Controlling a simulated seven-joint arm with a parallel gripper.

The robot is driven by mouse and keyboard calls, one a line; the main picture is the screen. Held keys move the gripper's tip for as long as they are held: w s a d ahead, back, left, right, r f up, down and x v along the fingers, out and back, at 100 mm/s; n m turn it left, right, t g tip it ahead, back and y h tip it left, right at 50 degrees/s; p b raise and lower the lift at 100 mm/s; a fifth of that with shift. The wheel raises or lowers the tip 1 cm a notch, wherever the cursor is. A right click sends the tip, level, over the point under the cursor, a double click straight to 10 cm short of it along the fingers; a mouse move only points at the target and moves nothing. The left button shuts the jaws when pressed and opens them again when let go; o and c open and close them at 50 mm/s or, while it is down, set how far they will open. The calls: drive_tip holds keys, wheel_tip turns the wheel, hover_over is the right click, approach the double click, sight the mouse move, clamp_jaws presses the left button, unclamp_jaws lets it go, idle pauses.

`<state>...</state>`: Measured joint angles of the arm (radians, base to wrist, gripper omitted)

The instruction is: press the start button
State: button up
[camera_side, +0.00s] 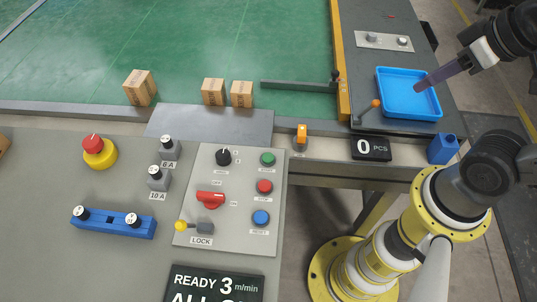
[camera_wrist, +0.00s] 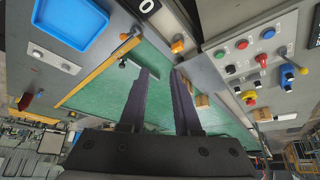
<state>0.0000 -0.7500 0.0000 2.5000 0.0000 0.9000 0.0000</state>
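The control panel (camera_side: 220,235) lies at the lower middle of the side view. Its green button (camera_side: 268,158) is at the top of the right column, with a label too small to read. Below it are a red button (camera_side: 264,186) and a blue button (camera_side: 260,217). The green button also shows at the right of the wrist view (camera_wrist: 219,54). My gripper (camera_side: 420,86) is over the blue tray, well right of and apart from the panel. In the wrist view my gripper's fingers (camera_wrist: 162,71) are apart with nothing between them.
The blue tray (camera_side: 409,113) looks empty. A black knob (camera_side: 223,157), red rotary switch (camera_side: 210,199) and yellow-tipped lock lever (camera_side: 182,226) share the panel. A red mushroom button (camera_side: 93,144) stands left. Boxes (camera_side: 140,88) sit on the green belt (camera_side: 200,45). A counter (camera_side: 371,148) reads 0.

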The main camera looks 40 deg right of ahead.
clamp_jaws()
idle(1.1)
